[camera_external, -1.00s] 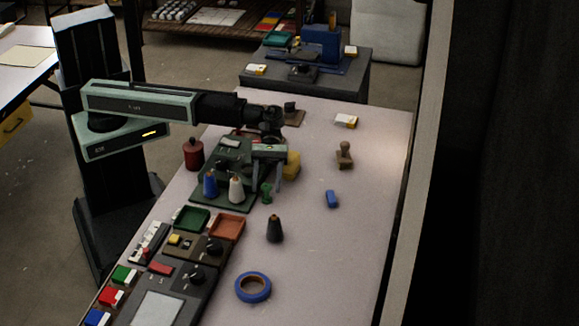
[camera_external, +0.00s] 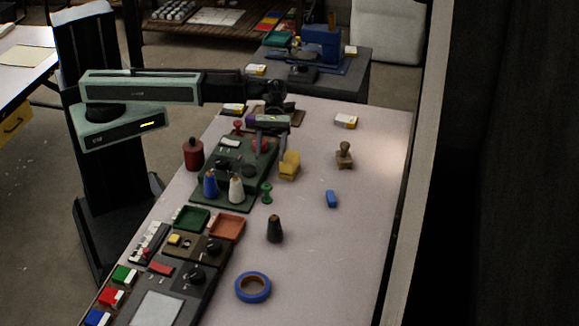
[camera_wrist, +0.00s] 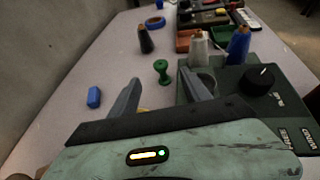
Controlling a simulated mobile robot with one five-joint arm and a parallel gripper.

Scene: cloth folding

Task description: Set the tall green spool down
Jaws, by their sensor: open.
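The green spool (camera_external: 266,193) stands upright on the pale table, just right of the dark green machine base. It also stands upright in the wrist view (camera_wrist: 161,72), beyond the fingertips and apart from them. My gripper (camera_external: 268,152) is above the machine, farther back than the spool. In the wrist view my gripper (camera_wrist: 160,90) has its two fingers spread wide, with nothing held between them.
A white cone spool (camera_external: 236,190) and a blue one (camera_external: 210,184) stand on the green machine (camera_external: 240,160). A dark cone (camera_external: 275,229), blue tape roll (camera_external: 253,287), blue block (camera_external: 331,199), yellow object (camera_external: 289,165) and wooden stamp (camera_external: 344,155) are around. The table's right side is mostly clear.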

